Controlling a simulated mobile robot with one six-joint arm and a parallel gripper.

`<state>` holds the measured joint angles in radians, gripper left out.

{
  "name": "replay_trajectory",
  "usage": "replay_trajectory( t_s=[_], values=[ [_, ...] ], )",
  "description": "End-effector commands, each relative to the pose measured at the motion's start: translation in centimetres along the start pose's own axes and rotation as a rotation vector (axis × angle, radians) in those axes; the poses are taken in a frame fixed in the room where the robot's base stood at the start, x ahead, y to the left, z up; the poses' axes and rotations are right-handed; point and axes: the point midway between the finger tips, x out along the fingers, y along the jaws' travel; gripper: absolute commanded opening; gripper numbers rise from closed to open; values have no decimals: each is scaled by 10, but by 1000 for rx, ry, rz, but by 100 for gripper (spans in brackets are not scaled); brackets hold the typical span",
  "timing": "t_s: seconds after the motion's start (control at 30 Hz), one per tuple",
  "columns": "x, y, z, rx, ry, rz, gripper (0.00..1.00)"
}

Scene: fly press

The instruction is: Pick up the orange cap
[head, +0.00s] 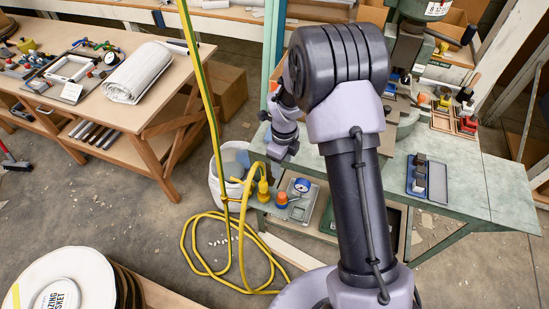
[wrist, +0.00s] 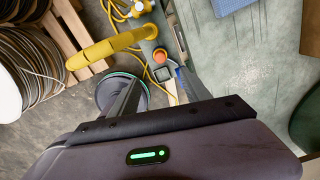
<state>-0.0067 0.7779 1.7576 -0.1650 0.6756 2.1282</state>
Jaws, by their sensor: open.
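The orange cap (head: 281,198) sits low at the near left end of the green bench, beside a blue-rimmed gauge and a yellow item. It also shows as a small orange round in the wrist view (wrist: 160,56). My gripper (wrist: 160,76) is open, with its dark fingers apart and nothing seen between them. The cap appears beyond the fingertips, apart from them. In the head view my arm reaches over the bench's left end, and its wrist hangs above and behind the cap. The fingertips are not clear there.
The blue-rimmed gauge (head: 302,185) stands close right of the cap. A white bucket (head: 229,170) and a yellow hose (head: 190,250) lie to the left on the floor. The green bench (head: 460,190) holds a small open case (head: 426,178). A wooden table (head: 150,60) stands at left.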

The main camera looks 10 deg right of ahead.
Motion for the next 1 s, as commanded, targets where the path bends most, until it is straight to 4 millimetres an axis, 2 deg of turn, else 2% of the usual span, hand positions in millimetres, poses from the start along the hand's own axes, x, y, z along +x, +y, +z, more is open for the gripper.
replay_trajectory(
  t_s=[0.03,0.1,0.17,0.43,0.5,0.73,0.9,1.0],
  values=[
    [14,0,0,43,12,9,56],
    [29,-1,-1,83,19,13,56],
    [43,0,-1,93,22,14,56],
    [124,1,-4,92,22,15,56],
    [138,1,-4,92,21,14,56],
    [159,1,-7,91,21,14,56],
    [194,1,-13,91,21,15,56],
    [202,1,-13,91,20,14,56]
  ],
)
